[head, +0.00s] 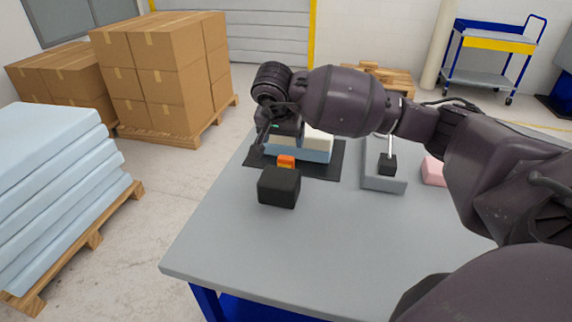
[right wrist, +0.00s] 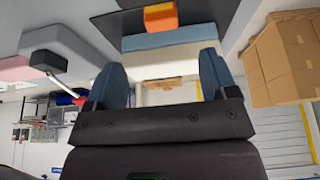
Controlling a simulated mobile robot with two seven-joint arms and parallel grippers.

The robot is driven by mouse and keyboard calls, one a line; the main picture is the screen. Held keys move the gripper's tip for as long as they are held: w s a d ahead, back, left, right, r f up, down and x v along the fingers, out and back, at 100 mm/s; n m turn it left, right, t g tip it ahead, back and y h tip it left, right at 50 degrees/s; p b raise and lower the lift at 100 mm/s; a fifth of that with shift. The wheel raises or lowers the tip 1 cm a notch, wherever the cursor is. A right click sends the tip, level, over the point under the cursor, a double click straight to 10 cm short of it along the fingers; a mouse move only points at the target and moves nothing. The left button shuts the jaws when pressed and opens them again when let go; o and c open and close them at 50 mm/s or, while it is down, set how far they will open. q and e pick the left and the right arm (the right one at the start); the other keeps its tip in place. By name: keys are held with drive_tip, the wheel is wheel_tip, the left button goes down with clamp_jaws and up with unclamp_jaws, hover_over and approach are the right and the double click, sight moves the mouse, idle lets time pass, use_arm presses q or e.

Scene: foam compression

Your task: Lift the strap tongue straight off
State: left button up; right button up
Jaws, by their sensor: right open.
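My right gripper (head: 262,143) points down over the far part of the table, at the foam. It is open; in the right wrist view its two blue-grey fingers (right wrist: 160,65) stand apart with nothing held between them. Beyond them is a foam stack, with a blue layer (head: 301,154) and a cream layer (head: 318,140), on a black mat (head: 325,170). A small orange piece (head: 285,161) sits at the near side of the foam; it shows orange and yellow in the wrist view (right wrist: 160,17). I cannot tell which part is the strap tongue. My left gripper is not in view.
A black block (head: 278,187) stands in front of the orange piece. A grey tray (head: 384,183) holds a black block with a pale rod (head: 388,163). A pink block (head: 434,171) lies to the right. The front of the grey table (head: 300,250) is clear.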

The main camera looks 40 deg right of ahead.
sight(286, 158)
drive_tip(key=x, duration=1)
drive_tip(key=shift+w+f, duration=0.15)
drive_tip(key=shift+f, duration=0.15)
drive_tip(key=c, duration=1)
drive_tip(key=shift+r, duration=0.1)
